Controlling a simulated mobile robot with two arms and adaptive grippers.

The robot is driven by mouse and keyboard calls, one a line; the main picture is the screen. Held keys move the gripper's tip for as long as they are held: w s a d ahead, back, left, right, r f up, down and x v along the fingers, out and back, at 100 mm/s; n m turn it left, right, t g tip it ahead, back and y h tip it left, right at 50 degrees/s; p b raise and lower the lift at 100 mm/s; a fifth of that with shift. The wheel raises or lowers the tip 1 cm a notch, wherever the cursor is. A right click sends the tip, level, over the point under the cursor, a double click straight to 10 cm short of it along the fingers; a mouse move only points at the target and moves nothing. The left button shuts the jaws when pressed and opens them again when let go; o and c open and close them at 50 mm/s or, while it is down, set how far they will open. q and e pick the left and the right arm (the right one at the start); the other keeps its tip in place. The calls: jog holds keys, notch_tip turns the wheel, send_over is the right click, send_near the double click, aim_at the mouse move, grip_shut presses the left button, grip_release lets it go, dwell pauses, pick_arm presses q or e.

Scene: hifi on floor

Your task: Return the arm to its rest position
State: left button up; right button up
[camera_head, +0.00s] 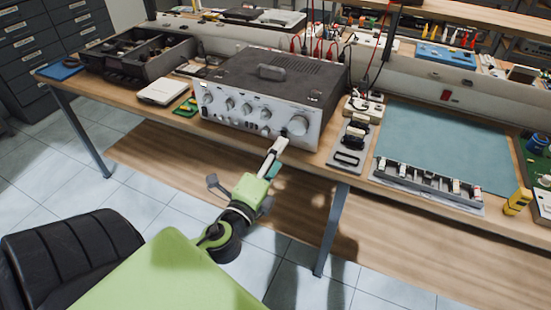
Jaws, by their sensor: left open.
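My left arm, in green and black, reaches up from the bottom of the head view. My left gripper (273,158) is open, in front of the bench edge and just below the hifi's front panel. I see nothing held in it. Whether its tip touches the hifi cannot be told from this angle. The hifi (285,73) is a dark-topped box with a silver front, several small knobs and one large knob at the right. It stands upright on the wooden bench. My right gripper is not in view.
The wooden bench (128,98) runs across the view, with a leg (331,230) near my arm. A black chair (72,262) stands at lower left. A blue-green mat (450,145) and a parts rack (428,184) lie at right. Tiled floor in front is partly free.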

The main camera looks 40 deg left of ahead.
pick_arm(q)
jog(key=shift+s, duration=0.25)
dwell(0.4)
jog(key=s+f+n+g+h, duration=0.1)
jog(key=s+f+n+g, duration=0.15)
jog(key=f, duration=1.05)
jog(key=s+d+f+n+g, duration=0.1)
jog(key=s+f+n+g, duration=0.2)
jog(key=f, duration=1)
jog(key=s+f+n+g+h, duration=0.1)
jog(key=s+f+n+g, duration=0.2)
jog(key=f, duration=1)
jog(key=s+d+f+n+g, duration=0.2)
jog(key=s+d+f, duration=0.1)
jog(key=s+f, duration=0.4)
jog(key=s+d+f+n+g+h, duration=0.1)
jog(key=s+d+f+n+g, duration=0.1)
jog(key=s+f, duration=0.5)
jog(key=s+d+f+n+g+h, duration=0.1)
jog(key=s+d+f+g, duration=0.3)
jog(key=s, duration=1.3)
notch_tip(320, 180, down, 4)
jog(key=shift+d+r+n, duration=0.15)
jog(key=shift+d+n, duration=0.5)
jog(key=shift+n, duration=0.1)
